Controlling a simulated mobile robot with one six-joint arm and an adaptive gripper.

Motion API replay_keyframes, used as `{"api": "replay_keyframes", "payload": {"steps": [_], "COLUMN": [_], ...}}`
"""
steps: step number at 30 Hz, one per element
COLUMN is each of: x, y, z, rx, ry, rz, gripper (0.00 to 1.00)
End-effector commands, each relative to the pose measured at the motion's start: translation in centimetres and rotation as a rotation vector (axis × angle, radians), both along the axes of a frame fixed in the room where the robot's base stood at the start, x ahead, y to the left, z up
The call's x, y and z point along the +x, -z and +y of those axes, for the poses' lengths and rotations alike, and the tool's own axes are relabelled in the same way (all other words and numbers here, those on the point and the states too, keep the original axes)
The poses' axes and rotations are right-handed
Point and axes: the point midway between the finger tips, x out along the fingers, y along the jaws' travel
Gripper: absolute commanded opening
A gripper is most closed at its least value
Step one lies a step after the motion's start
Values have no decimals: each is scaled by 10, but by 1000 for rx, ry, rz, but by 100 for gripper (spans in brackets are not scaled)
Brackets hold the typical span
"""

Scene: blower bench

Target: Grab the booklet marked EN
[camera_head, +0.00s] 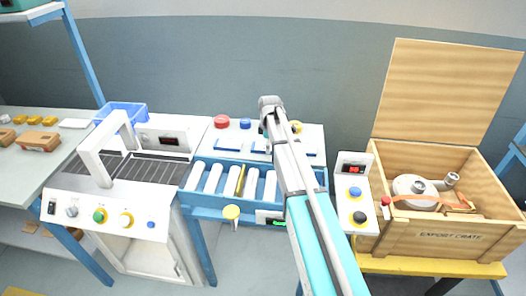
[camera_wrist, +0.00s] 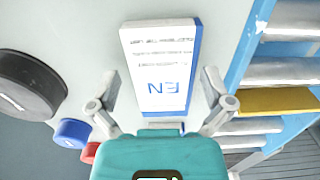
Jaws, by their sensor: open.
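The booklet marked EN (camera_wrist: 160,65) lies on a pale surface in the wrist view, with a white cover, blue lettering that appears inverted, and a blue edge. My gripper (camera_wrist: 160,88) is open, its two fingers apart on either side of the booklet's lower part. Nothing is visibly held, and I cannot tell the height gap. In the head view, my gripper (camera_head: 271,112) is over the pale panel behind the roller tray. Blue-edged booklets lie on that panel, one of them left of my arm (camera_head: 227,145). My arm partly hides the panel.
The blue tray (camera_head: 206,211) with white rollers stands in front of the panel. A red button (camera_head: 221,121) and a blue button (camera_head: 245,123) rise behind the booklets. A wooden export crate (camera_head: 425,240) stands open at right. A white machine (camera_head: 110,190) stands at left.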

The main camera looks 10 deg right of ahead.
Motion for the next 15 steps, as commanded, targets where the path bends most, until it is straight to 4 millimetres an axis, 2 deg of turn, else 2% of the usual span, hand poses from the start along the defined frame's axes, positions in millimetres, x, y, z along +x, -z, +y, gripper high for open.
{"api": "replay_keyframes", "payload": {"steps": [15], "x": [0], "y": [0], "z": [0], "rx": [0], "ry": [0], "rz": [0], "gripper": [100]}}
